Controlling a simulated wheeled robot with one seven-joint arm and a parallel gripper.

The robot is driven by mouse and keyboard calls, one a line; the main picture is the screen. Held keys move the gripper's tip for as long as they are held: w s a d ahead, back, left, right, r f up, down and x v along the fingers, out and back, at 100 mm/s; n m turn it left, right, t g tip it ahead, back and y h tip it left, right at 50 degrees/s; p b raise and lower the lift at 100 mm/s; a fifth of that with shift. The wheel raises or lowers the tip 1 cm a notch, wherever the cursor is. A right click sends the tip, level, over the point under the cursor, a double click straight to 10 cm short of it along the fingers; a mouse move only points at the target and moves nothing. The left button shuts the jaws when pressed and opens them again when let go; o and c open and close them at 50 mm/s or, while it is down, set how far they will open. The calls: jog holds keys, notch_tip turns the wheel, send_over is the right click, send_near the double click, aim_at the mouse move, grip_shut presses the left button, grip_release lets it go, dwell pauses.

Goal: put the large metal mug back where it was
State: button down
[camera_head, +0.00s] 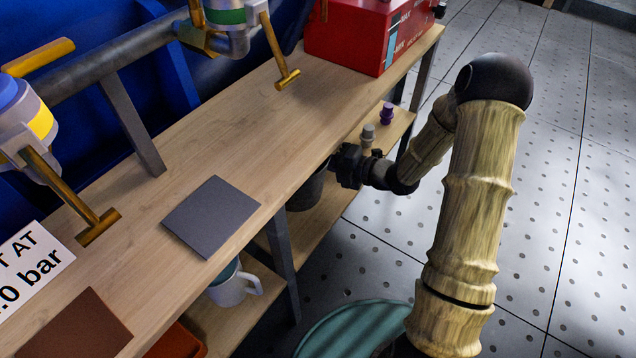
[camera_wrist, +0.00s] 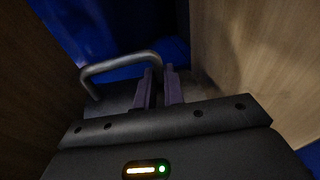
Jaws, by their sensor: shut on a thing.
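The large metal mug (camera_head: 308,188) is dark grey and sits under the bench top, at or just above the lower shelf (camera_head: 335,188). The bench top hides its upper part, and I cannot tell whether its base touches the shelf. My gripper (camera_head: 338,166) reaches in from the right at the bench's edge and is shut on the mug. In the wrist view the purple fingers (camera_wrist: 159,90) close at the mug's side, and its bent metal handle (camera_wrist: 120,65) shows to their left.
A white mug (camera_head: 234,287) stands on the lower shelf, left of a bench leg (camera_head: 282,255). Small grey (camera_head: 367,137) and purple (camera_head: 386,113) items stand to the right. The bench top carries a grey mat (camera_head: 211,216), a brown mat (camera_head: 75,328) and a red box (camera_head: 350,35).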

jog(key=shift+f, duration=0.7)
jog(key=shift+f+b, duration=1.1)
jog(key=shift+f, duration=0.8)
jog(key=shift+f, duration=0.15)
jog(key=c, duration=1.5)
grip_release()
